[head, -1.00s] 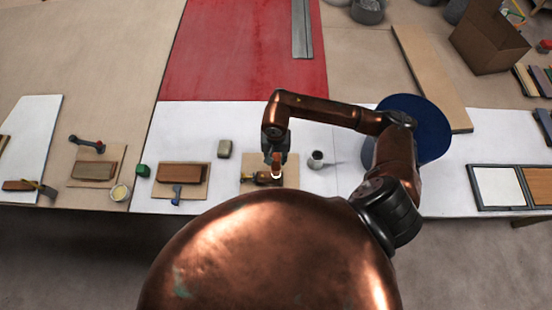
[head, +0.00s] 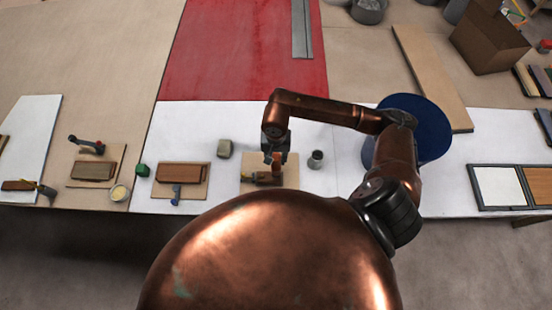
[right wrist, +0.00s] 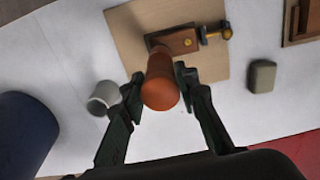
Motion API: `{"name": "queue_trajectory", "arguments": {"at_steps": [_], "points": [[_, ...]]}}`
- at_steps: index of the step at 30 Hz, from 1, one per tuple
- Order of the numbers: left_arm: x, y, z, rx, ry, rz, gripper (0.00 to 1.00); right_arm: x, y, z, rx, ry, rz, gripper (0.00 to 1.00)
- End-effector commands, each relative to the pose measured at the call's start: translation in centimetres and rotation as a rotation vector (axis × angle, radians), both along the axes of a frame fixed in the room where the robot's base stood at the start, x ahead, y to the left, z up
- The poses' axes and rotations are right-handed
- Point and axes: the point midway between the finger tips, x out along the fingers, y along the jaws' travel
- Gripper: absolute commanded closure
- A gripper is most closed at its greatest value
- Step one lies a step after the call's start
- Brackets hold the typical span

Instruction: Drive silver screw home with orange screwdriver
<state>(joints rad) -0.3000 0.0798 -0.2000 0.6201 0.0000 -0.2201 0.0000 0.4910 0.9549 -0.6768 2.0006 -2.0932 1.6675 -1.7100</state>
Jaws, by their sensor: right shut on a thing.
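My right gripper (head: 275,156) is shut on the orange screwdriver, which also shows in the right wrist view (right wrist: 161,84) with its round handle end towards the camera. The gripper holds it above a brown wooden block (right wrist: 172,39) on a tan board (right wrist: 130,30). A small yellow round spot (right wrist: 187,42) shows on the block, and a yellow and dark piece (right wrist: 213,35) is at its end. The screwdriver's tip is hidden behind its handle. I cannot make out the silver screw. My left gripper is not in view.
A grey cup (head: 316,160) stands to the right of the board and a grey-green block (head: 224,149) to its left. Another board with a brown block (head: 180,172) lies further left. A blue round thing (head: 425,118) is partly behind my right arm.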

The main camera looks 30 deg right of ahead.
Motion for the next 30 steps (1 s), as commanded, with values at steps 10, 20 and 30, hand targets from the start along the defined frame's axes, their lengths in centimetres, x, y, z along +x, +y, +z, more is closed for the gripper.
{"name": "queue_trajectory", "arguments": {"at_steps": [10,20,30], "points": [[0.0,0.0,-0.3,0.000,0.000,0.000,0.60,0.0,0.0,-0.1,0.000,-0.001,0.000,0.96],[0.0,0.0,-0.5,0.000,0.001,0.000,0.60,0.1,0.0,-0.1,0.000,-0.002,0.000,0.96],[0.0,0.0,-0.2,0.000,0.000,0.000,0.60,0.1,0.0,0.9,-0.001,-0.003,-0.001,0.96]]}}
